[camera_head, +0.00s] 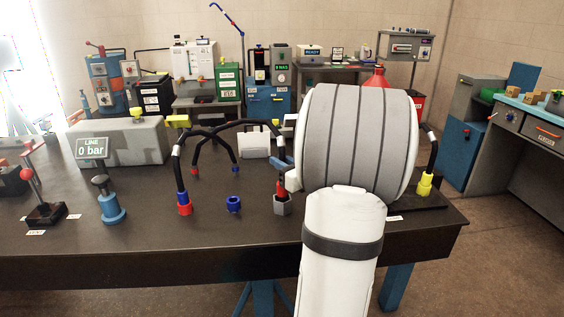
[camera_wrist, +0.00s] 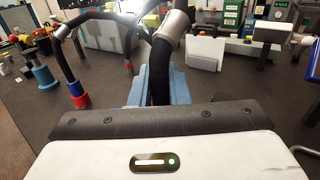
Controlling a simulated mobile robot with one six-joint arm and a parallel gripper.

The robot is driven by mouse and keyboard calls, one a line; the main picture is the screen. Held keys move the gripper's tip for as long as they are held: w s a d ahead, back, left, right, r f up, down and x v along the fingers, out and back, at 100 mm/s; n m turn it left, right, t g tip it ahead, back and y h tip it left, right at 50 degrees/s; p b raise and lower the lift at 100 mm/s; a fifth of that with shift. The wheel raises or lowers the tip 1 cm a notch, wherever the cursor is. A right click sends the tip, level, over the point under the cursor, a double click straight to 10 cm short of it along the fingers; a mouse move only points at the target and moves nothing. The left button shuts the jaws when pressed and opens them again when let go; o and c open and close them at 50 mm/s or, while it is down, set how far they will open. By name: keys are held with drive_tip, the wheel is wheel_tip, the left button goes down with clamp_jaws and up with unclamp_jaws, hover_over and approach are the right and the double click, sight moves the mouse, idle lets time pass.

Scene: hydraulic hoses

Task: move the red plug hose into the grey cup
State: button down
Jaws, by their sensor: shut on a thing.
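The red plug (camera_head: 281,187) of the hose stands upright at the mouth of the grey cup (camera_head: 282,206), its lower end apparently inside; how deep it sits I cannot tell. My gripper (camera_wrist: 156,88) is shut on this hose; the black hose (camera_wrist: 163,65) runs up from between the blue fingers in the wrist view. In the head view my white wrist covers most of the gripper, with a bluish part showing just above the red plug. The wrist view hides the plug and the grey cup behind the fingers and gripper body.
Left of the grey cup stand an empty blue cup (camera_head: 233,204) and a red cup (camera_head: 185,209) holding a blue plug (camera_head: 183,196). A yellow cup (camera_head: 424,189) is at the right. A "0 bar" sign (camera_head: 91,148) and a blue post (camera_head: 111,208) stand left.

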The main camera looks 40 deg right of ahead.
drive_tip(key=shift+f+b, duration=0.8)
drive_tip(key=shift+f, duration=0.2)
drive_tip(key=c, duration=1.3)
unclamp_jaws()
drive_tip(key=shift+s, duration=0.1)
drive_tip(key=s, duration=0.7)
drive_tip(key=shift+s+d, duration=0.15)
drive_tip(key=shift+s, duration=0.2)
